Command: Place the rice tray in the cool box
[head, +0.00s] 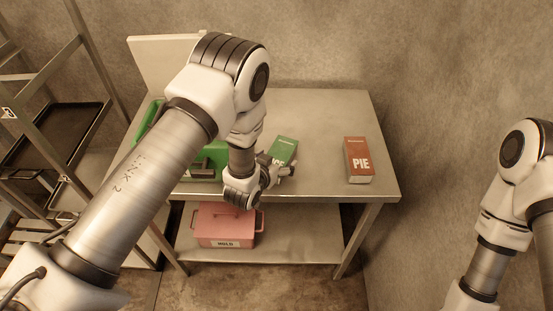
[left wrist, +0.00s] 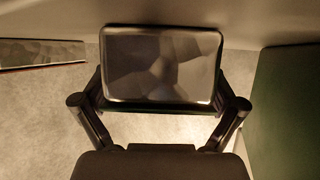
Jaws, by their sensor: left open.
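The rice tray (head: 284,149) is a green pack with white letters on the bench top, its label partly covered by my left gripper (head: 277,171). In the left wrist view, the rice tray (left wrist: 162,65) shows a shiny film top and dark rim. The fingers of my left gripper (left wrist: 160,112) are open, one towards each side of it; contact is unclear. A green box (head: 148,118), seemingly the cool box, is left of the tray, largely hidden behind my left arm. A dark green surface (left wrist: 285,110) fills the wrist view's right edge. My right gripper is out of view.
A red-brown PIE pack (head: 358,160) lies to the right on the bench (head: 325,115). A pink box marked HOLD (head: 226,226) sits on the lower shelf. A metal rack (head: 68,130) stands at left. The bench between the two packs is clear.

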